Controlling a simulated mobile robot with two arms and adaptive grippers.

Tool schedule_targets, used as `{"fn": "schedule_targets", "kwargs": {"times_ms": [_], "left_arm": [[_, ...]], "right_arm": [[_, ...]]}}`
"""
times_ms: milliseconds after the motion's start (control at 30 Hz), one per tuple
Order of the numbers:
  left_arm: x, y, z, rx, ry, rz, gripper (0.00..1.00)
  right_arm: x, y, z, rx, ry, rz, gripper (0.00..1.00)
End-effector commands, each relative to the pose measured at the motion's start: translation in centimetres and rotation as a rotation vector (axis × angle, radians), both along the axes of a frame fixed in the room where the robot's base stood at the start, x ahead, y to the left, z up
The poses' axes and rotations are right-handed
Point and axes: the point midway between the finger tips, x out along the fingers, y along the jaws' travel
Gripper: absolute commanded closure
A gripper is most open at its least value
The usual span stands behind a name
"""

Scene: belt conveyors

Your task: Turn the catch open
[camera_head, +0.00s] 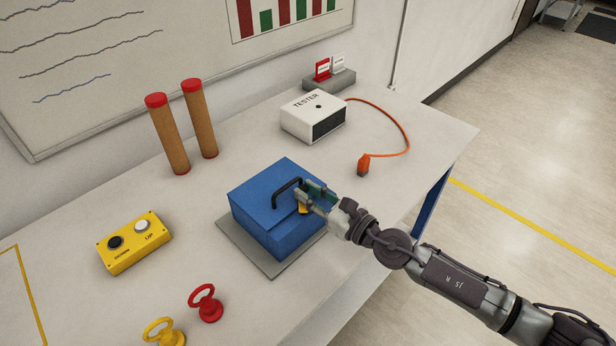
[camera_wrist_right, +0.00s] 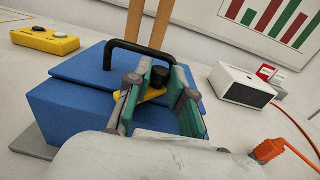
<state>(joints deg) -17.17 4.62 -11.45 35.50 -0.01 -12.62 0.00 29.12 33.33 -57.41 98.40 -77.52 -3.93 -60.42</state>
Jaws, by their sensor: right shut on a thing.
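A blue box (camera_head: 265,220) with a black handle (camera_head: 286,190) on its lid stands on a grey plate (camera_head: 240,248) on the table. A yellow catch (camera_head: 303,210) with a dark round part sits at the box's right side. It also shows in the right wrist view (camera_wrist_right: 152,94), between my fingers. My right gripper (camera_head: 307,194) reaches in from the right and is shut on the catch. Its fingers partly hide the catch, so its exact angle is hard to tell. My left gripper is not in view.
A white tester (camera_head: 313,115) with an orange cable and plug (camera_head: 364,165) stands behind the box. Two brown cylinders (camera_head: 168,135), a yellow button box (camera_head: 133,243), and red (camera_head: 206,303) and yellow (camera_head: 162,331) ring-topped pieces are to the left. The table's right edge is near.

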Motion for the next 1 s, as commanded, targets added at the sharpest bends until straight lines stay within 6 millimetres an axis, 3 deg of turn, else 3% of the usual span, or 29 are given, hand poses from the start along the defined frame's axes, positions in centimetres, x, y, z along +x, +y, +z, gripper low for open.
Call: {"fn": "schedule_targets", "kwargs": {"times_ms": [33,100,400,600,1000], "left_arm": [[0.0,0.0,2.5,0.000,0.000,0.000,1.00],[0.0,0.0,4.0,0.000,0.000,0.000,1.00],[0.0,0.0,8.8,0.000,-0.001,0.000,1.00],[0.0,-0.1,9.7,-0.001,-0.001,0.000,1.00],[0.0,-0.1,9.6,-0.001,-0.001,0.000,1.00]], "right_arm": [[-0.2,0.0,1.1,0.002,0.008,-0.036,1.00],[-0.4,0.0,1.0,0.006,0.012,-0.093,1.00],[-0.8,-0.5,0.6,0.004,0.009,-0.365,1.00],[-1.1,-0.8,0.2,0.003,0.005,-0.543,1.00],[-1.6,-1.1,0.0,0.002,0.001,-0.783,1.00]]}}
